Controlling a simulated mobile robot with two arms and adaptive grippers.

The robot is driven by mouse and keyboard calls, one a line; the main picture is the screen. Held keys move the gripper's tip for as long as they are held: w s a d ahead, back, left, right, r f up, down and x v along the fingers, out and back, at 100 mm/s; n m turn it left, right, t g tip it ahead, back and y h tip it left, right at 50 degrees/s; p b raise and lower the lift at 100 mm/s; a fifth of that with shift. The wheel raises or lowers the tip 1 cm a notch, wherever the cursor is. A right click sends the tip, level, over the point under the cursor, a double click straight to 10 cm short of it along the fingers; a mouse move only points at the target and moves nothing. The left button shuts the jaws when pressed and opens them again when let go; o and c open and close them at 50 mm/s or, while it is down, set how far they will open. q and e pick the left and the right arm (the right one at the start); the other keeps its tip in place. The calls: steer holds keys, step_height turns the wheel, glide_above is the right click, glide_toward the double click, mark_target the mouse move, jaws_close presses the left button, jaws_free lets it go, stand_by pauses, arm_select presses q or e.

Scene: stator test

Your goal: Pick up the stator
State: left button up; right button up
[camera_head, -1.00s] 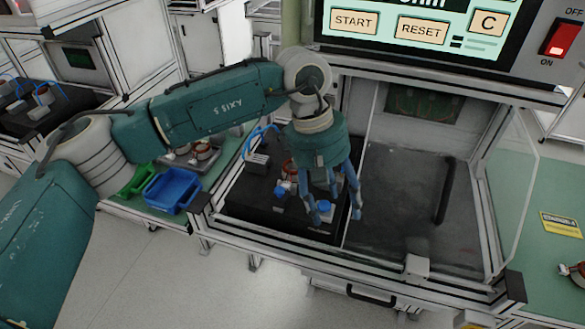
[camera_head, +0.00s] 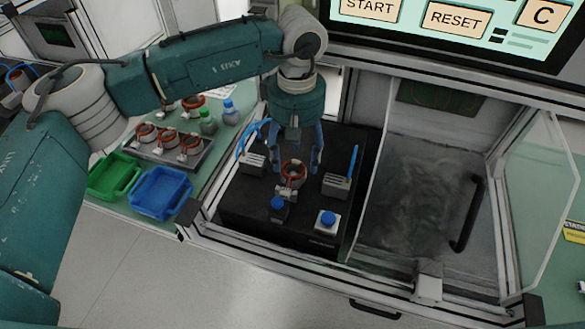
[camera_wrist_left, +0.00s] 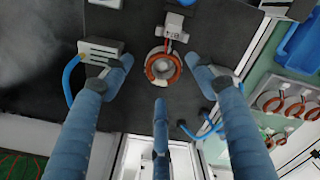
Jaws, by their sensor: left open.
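The stator (camera_head: 292,173), a ring with red-orange copper windings, sits on the black test fixture (camera_head: 240,210) inside the bench opening. It also shows in the left wrist view (camera_wrist_left: 163,67), lying between the spread fingers. My left gripper (camera_head: 296,165) points down above and around the stator, its blue fingers apart and empty. In the left wrist view the fingers (camera_wrist_left: 160,85) are open on several sides of the stator, without visible contact. My right gripper is not in view.
Grey connector blocks (camera_head: 252,163) (camera_head: 337,185) flank the stator. A tray (camera_head: 165,153) of more stators, a green bin (camera_head: 113,177) and a blue bin (camera_head: 160,192) are at left. A glass door (camera_head: 545,215) stands open at right.

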mark_target(295, 175)
arm_select(q)
steer(key=shift+f, duration=0.85)
steer(key=shift+w+f+p, duration=0.1)
steer(key=shift+f+p, duration=0.25)
steer(key=shift+p, duration=0.05)
steer(key=f+p, duration=0.1)
steer(key=f, duration=0.1)
steer(key=f+p, duration=0.1)
steer(key=f, duration=0.1)
steer(key=shift+w+a+f, duration=0.15)
steer(key=shift+w, duration=0.05)
steer(key=shift+f, duration=0.3)
steer(key=shift+c, duration=1.3)
steer(key=c, duration=1)
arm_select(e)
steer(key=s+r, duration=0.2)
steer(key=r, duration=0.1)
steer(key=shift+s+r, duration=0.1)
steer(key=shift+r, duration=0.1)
arm_select(q)
steer(key=shift+o, duration=0.2)
steer(key=shift+w, duration=0.1)
